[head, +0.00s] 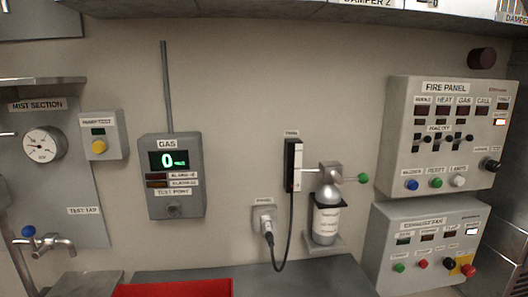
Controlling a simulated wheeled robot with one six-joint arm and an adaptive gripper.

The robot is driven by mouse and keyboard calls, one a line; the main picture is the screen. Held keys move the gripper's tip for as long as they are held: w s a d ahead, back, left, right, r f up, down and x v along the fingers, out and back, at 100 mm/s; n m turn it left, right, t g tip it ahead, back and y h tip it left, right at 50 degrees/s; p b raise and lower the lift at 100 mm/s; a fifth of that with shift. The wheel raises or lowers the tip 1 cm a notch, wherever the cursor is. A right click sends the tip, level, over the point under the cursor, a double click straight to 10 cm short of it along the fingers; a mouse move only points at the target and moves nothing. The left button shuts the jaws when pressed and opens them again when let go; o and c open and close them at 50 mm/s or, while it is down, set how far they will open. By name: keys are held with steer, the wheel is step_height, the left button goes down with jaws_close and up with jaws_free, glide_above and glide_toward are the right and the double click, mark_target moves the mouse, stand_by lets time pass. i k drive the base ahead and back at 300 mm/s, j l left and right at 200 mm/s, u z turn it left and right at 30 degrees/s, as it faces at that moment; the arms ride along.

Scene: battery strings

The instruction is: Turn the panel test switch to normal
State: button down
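The grey fire panel (399,140) is on the wall at the right. A black knob (490,164) sticks out at its lower right, with a small label above it that is too small to read. It looks like a rotary switch; I cannot tell which position it points to. A row of small black toggles (443,137) sits mid-panel under the smoke, heat, gas and call windows. Blue (412,184), green (435,183) and white (458,181) buttons line the bottom. My gripper is not in view.
Below the fire panel is an exhaust fan box (385,247) with coloured knobs. A bottle (326,222) with a green-tipped valve and a black handset (293,165) on a cord stand left of it. A gas display (171,205) reads 0. A red tray (180,288) lies at the bottom.

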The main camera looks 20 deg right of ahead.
mark_target(493, 166)
steer(key=z, duration=1.45)
